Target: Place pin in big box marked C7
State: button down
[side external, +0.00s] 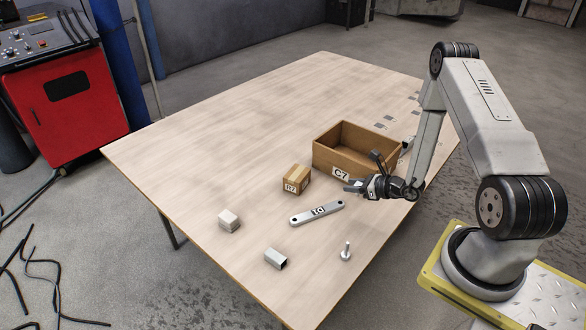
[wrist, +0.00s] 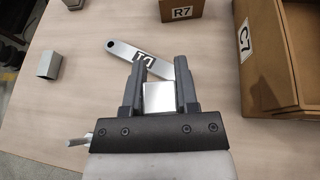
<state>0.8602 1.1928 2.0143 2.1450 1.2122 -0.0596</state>
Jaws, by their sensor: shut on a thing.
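My gripper (side external: 354,187) is in front of the open brown box marked C7 (side external: 324,159), beside its label and outside its walls. In the wrist view my gripper (wrist: 160,82) is shut on a shiny metal piece (wrist: 158,97), square in outline; I cannot tell if it is the pin. A thin metal bolt-like part (side external: 346,252) stands upright near the table's front edge; it shows partly beside my gripper in the wrist view (wrist: 77,141). The C7 box (wrist: 252,88) is to the right there, its floor partly in view.
A small brown box marked R7 (side external: 293,184) stands left of C7. A flat metal bar with a label (side external: 303,217) lies in front. A pale block (side external: 229,223) and a short square tube (side external: 272,255) are at the left.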

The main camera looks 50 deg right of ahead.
jog(key=w+a+r+n+y, duration=0.2)
jog(key=w+a+r, duration=0.1)
jog(key=a+r, duration=0.7)
jog(key=w+a+r+n+g+y, duration=0.1)
jog(key=w+a+r, duration=0.3)
jog(key=a+r, duration=0.6)
jog(key=shift+a+n+y, duration=0.5)
jog(key=shift+y, duration=0.3)
jog(key=shift+f, duration=0.15)
jog(key=s+d+f+m+h, duration=0.1)
jog(key=s+d+f, duration=0.1)
jog(key=d+f, duration=0.4)
jog(key=s+d+f+m+h, duration=0.1)
jog(key=s+d+f+h, duration=0.1)
jog(key=d+f, duration=0.5)
jog(key=s+d+f+m+t+h, duration=0.1)
jog(key=s+d+f+m, duration=0.1)
jog(key=d+f, duration=0.5)
jog(key=shift+s+d, duration=0.65)
jog(key=shift+f, duration=2.95)
